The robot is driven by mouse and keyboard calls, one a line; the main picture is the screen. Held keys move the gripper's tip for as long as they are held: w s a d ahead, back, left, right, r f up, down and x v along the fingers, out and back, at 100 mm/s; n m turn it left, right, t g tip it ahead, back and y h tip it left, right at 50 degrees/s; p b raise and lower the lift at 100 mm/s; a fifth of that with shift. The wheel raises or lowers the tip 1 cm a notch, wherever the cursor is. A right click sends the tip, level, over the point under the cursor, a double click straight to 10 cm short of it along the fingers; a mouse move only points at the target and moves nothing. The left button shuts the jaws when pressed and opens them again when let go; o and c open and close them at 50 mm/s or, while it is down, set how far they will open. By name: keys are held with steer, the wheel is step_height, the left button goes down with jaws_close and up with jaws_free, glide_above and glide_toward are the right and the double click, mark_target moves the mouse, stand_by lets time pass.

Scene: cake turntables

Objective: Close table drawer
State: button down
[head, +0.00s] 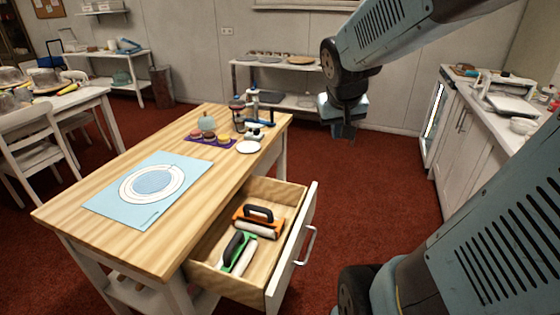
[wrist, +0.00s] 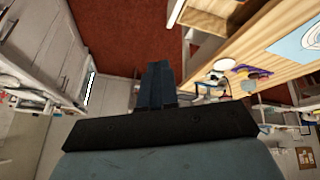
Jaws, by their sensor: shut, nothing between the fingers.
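The wooden table (head: 105,240) stands at centre left in the head view. Its drawer (head: 287,262) is pulled out to the right, with a white front and a metal handle (head: 309,244). Inside lie an orange tool with a black handle (head: 255,222) and a green one (head: 238,252), each with a pale roller. My gripper (head: 342,136) hangs in the air beyond and to the right of the drawer, clear of it. It is shut and empty. In the wrist view my gripper's fingers (wrist: 158,70) are together, and part of the open drawer (wrist: 205,22) shows at the top.
On the tabletop are a blue mat with a round print (head: 105,203), a purple mat with small cakes (head: 225,143), a white plate (head: 248,147) and jars. A counter with cabinets (head: 455,130) stands at right. Red carpet is free between drawer and counter.

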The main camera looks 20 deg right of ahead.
steer(key=w+d+f, duration=0.6)
steer(key=w+f, duration=0.1)
steer(key=w+d+f+m+t+y, duration=0.1)
steer(key=w+d+f+y, duration=0.15)
steer(key=f, duration=0.65)
steer(key=w+d+f+m+y, duration=0.1)
steer(key=w+d+f+m, duration=0.2)
steer(key=f, duration=0.5)
steer(key=w+d+f+t+y, duration=0.1)
steer(key=w+d+f, duration=0.25)
steer(key=f, duration=0.55)
steer(key=w+a+r+x, duration=0.1)
steer(key=a+x, duration=0.1)
steer(key=x, duration=0.9)
steer(key=shift+w+a, duration=0.2)
steer(key=shift+a, duration=0.05)
steer(key=shift+w+f, duration=0.1)
